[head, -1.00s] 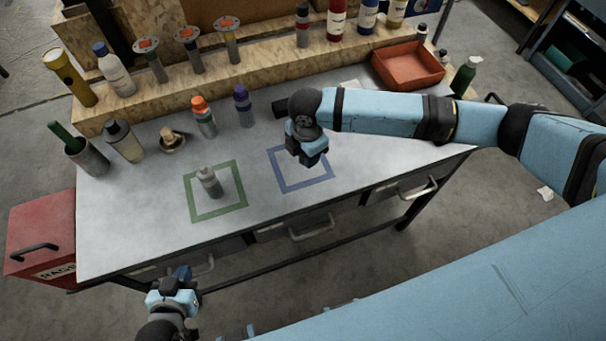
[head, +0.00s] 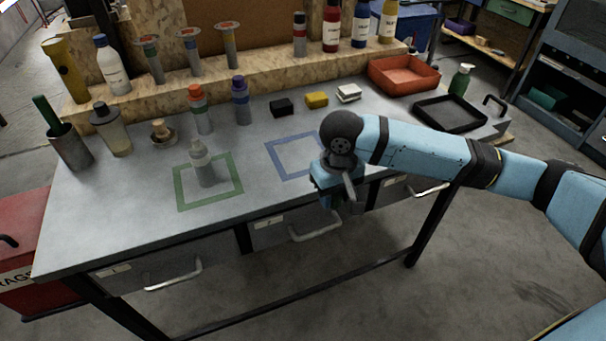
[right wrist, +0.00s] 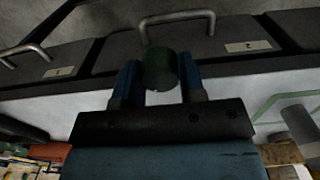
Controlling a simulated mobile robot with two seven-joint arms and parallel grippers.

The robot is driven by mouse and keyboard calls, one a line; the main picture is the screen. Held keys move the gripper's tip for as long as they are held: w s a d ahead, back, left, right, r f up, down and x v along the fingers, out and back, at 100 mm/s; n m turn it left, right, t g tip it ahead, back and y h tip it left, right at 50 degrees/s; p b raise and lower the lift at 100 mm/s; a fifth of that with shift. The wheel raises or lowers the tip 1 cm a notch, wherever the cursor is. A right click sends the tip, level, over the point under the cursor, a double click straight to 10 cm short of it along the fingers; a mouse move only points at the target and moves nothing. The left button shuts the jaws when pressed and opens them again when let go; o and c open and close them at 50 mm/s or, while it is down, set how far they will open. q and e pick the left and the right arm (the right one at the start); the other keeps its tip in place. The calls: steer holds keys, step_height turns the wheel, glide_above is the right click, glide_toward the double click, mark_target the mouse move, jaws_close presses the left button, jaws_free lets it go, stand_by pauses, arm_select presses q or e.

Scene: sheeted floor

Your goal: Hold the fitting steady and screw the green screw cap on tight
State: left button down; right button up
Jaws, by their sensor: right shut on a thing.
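The fitting (head: 204,168), a grey upright cylinder with a narrower pale top, stands inside the green taped square on the table. Its side also shows at the right edge of the right wrist view (right wrist: 302,132). My right gripper (head: 343,192) is over the table's front edge, right of the fitting and well apart from it. In the right wrist view its blue fingers are shut on the dark green screw cap (right wrist: 160,70). I cannot make out the cap clearly in the head view. My left gripper is not in view.
A blue taped square (head: 292,155) is empty beside my right arm. Orange-topped (head: 199,108) and purple-topped (head: 241,100) bottles stand behind the fitting. A red tray (head: 404,75) and black tray (head: 450,113) lie at the right. The tabletop around the fitting is clear.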

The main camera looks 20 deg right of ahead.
stand_by(0.3)
steer(key=w+r, duration=0.1)
steer(key=w, duration=0.2)
steer(key=w+r, duration=0.1)
steer(key=w, duration=0.3)
steer(key=w+r, duration=0.1)
steer(key=w, duration=0.2)
steer(key=shift+w+r, duration=0.15)
steer(key=shift+r, duration=0.25)
steer(key=w+a+r+n, duration=0.2)
steer(key=a+r, duration=0.3)
steer(key=a, duration=0.3)
steer(key=w+a+r+n, duration=0.2)
steer(key=a+r, duration=0.3)
steer(key=a, duration=0.3)
steer(key=w+a+r+n, duration=0.2)
steer(key=a+r, duration=0.3)
steer(key=a, duration=0.3)
steer(key=shift+w+a+n, duration=0.1)
steer(key=shift+w+n, duration=0.3)
steer(key=shift+n, duration=0.1)
